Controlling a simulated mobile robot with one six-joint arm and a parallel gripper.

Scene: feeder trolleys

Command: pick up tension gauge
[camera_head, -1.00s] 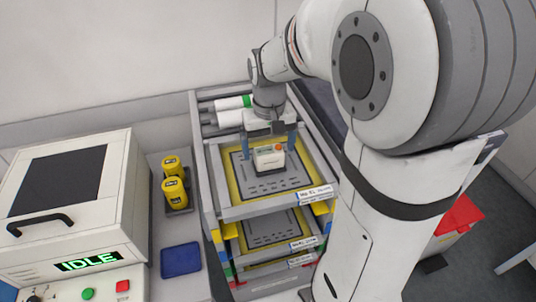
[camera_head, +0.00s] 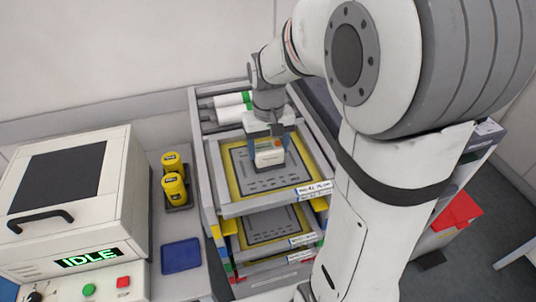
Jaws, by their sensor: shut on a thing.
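The tension gauge (camera_head: 270,158) is a small white box with an orange-red spot on its top right. It is over the grey panel in the top yellow-edged tray (camera_head: 232,208) of the trolley. My gripper (camera_head: 268,150) points down from above with its blue-grey fingers on either side of the gauge, shut on it. Whether the gauge touches the panel or hangs just above it I cannot tell. My wrist hides part of the tray's far edge.
Lower trays (camera_head: 268,232) sit beneath the top one. White rolls with green ends (camera_head: 232,105) lie behind it. Left are yellow canisters (camera_head: 174,186), a blue tray (camera_head: 181,257) and a machine (camera_head: 70,205) showing IDLE. A red bin (camera_head: 457,215) stands right.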

